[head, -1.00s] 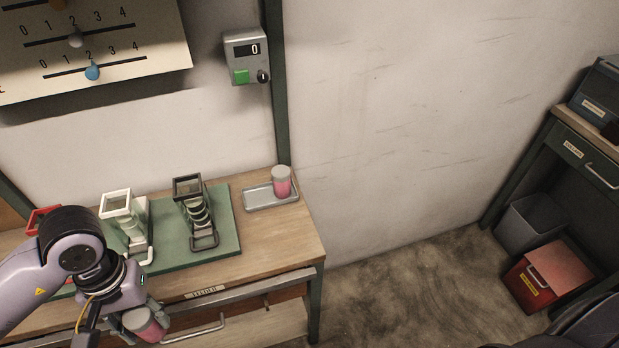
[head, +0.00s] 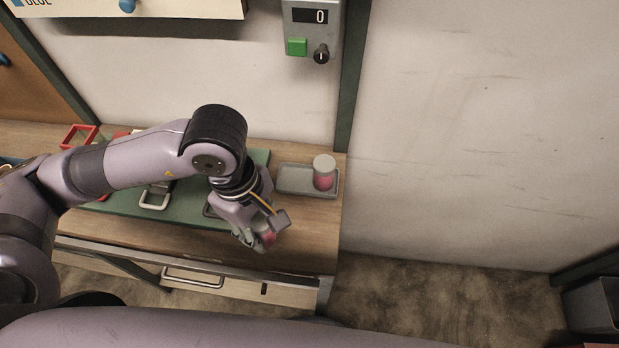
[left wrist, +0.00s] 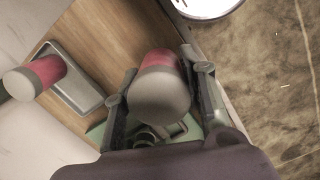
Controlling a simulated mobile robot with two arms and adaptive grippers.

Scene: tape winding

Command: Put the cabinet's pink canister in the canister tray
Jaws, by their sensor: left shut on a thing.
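My left gripper (head: 264,238) is shut on a pink canister with a grey end. In the head view only a bit of this held canister (head: 269,237) shows, above the front right of the bench. In the left wrist view the held canister (left wrist: 160,88) sits between the two fingers (left wrist: 160,62). The grey canister tray (head: 295,178) lies on the bench's back right corner, beyond the gripper; it also shows in the left wrist view (left wrist: 88,97). Another pink canister (head: 324,173) stands at the tray's right end, also in the left wrist view (left wrist: 38,76). My right gripper is out of view.
A green mat (head: 184,221) with metal frames lies left of the tray, partly hidden by my left arm. A grey box with a green button (head: 297,46) hangs on the wall above. The tray's left part is bare. A drawer handle (head: 192,279) sticks out in front.

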